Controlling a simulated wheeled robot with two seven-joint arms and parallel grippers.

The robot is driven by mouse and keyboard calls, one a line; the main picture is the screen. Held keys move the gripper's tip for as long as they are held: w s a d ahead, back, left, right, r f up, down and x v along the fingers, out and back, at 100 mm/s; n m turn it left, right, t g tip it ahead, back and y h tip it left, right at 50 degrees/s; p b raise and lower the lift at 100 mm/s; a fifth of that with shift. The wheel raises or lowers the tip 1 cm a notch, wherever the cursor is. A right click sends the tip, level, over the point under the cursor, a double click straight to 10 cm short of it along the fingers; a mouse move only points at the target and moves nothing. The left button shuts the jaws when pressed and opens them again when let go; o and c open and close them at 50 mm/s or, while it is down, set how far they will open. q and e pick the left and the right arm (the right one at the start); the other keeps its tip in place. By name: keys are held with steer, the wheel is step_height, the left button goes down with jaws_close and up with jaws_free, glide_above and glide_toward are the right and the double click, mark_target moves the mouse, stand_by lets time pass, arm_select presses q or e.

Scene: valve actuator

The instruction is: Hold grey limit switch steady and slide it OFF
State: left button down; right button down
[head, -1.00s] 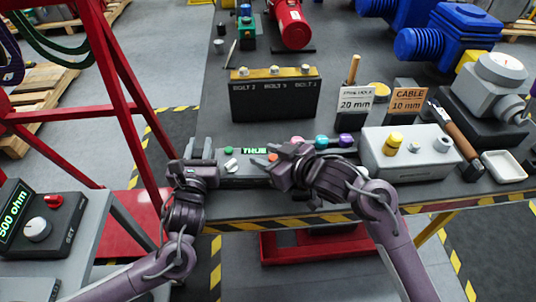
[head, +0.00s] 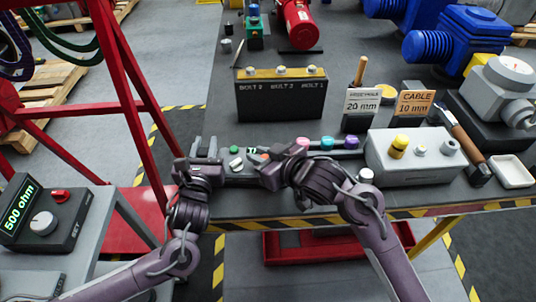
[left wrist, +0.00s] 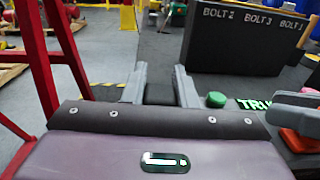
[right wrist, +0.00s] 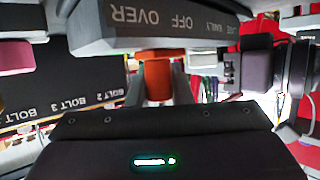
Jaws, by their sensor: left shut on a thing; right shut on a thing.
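The grey limit switch (head: 238,179) lies near the table's front edge, with a green button (left wrist: 216,100) and a display showing green letters (left wrist: 256,104), partly hidden. Its grey body with the upside-down words "OFF" and "OVER" shows in the right wrist view (right wrist: 160,22). My left gripper (head: 203,147) is shut on the left end of the switch; the exact contact is hard to see. My right gripper (head: 255,156) reaches over the switch from the right. It is shut on the orange slider (right wrist: 157,78), which also shows in the left wrist view (left wrist: 298,142).
A black bolt block (head: 281,97) stands behind the switch. Pink (head: 302,144), teal (head: 327,143) and purple (head: 351,142) knobs sit to its right. A grey box with a yellow button (head: 410,165) is further right. A "500 ohm" console (head: 45,215) stands at left.

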steer(key=shift+s+a, duration=0.1)
steer(key=shift+a, duration=0.15)
steer(key=c, duration=1.3)
jaws_free()
steer(key=shift+a, duration=0.1)
